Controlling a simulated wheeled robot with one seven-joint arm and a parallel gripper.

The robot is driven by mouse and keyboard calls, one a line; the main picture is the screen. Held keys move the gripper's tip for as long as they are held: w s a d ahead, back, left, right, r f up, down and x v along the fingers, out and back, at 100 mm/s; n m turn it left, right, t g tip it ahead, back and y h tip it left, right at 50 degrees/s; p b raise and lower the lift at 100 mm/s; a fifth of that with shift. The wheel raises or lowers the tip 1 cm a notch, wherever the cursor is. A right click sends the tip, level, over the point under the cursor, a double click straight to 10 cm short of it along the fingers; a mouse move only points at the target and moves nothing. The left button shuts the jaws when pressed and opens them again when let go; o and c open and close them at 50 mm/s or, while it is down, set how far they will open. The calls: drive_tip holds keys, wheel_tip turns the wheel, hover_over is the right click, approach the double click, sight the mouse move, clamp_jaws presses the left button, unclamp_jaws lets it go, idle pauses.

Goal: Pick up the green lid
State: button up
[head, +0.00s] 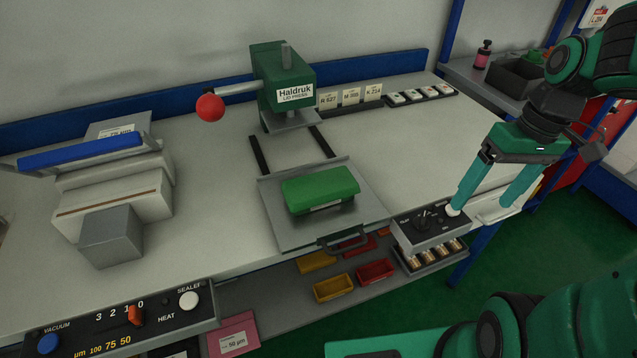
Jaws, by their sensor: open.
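The green lid (321,190) lies on a grey sliding plate (352,222) in front of the press, near the middle of the head view. It is a long, rounded block shape with a small pale label on its front side. My gripper (481,205) is to the right of the lid, over the table's right front corner. Its two teal fingers point down and are spread apart with nothing between them. The gripper is well clear of the lid. The left finger's tip is close to or in front of a control box (424,222); I cannot tell whether they touch.
The green lid press (283,85), with a red-knobbed lever (210,107), stands behind the plate. A sealer (112,190) with a grey block stands at left. Bins (334,288) sit on the lower shelf.

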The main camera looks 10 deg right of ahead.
sight(323, 182)
drive_tip(key=w+a+n+y, duration=0.1)
drive_tip(key=w+a+n, duration=0.2)
drive_tip(key=w+a+f+n+y, duration=0.1)
drive_tip(key=w+a+n, duration=0.2)
drive_tip(key=w+a+f+n+g+y, duration=0.1)
drive_tip(key=w+a+n+y, duration=0.1)
drive_tip(key=w+a+n, duration=0.1)
drive_tip(key=shift+w+a+n, duration=0.4)
drive_tip(key=shift+w+a, duration=0.05)
drive_tip(key=shift+a, duration=0.15)
drive_tip(key=w+a+n+y, duration=0.1)
drive_tip(key=a+n, duration=0.2)
drive_tip(key=w+a+r+n+g+y, duration=0.1)
drive_tip(key=a+n+y, duration=0.1)
drive_tip(key=n, duration=0.1)
drive_tip(key=w+a+r+n+g+y, duration=0.1)
drive_tip(key=w+a+n+y, duration=0.1)
drive_tip(key=a+n, duration=0.1)
drive_tip(key=shift+w+a+r, duration=0.1)
drive_tip(key=shift+a+r, duration=0.05)
drive_tip(key=shift+a, duration=0.2)
drive_tip(key=shift+n+y, duration=0.7)
drive_tip(key=shift+n, duration=0.1)
drive_tip(key=x, duration=0.3)
drive_tip(key=r+x, duration=0.1)
drive_tip(key=shift+a+f, duration=0.15)
drive_tip(key=shift+a, duration=0.45)
drive_tip(key=shift+x, duration=3.2)
drive_tip(key=shift+d+f, duration=0.1)
drive_tip(key=shift+d, duration=0.1)
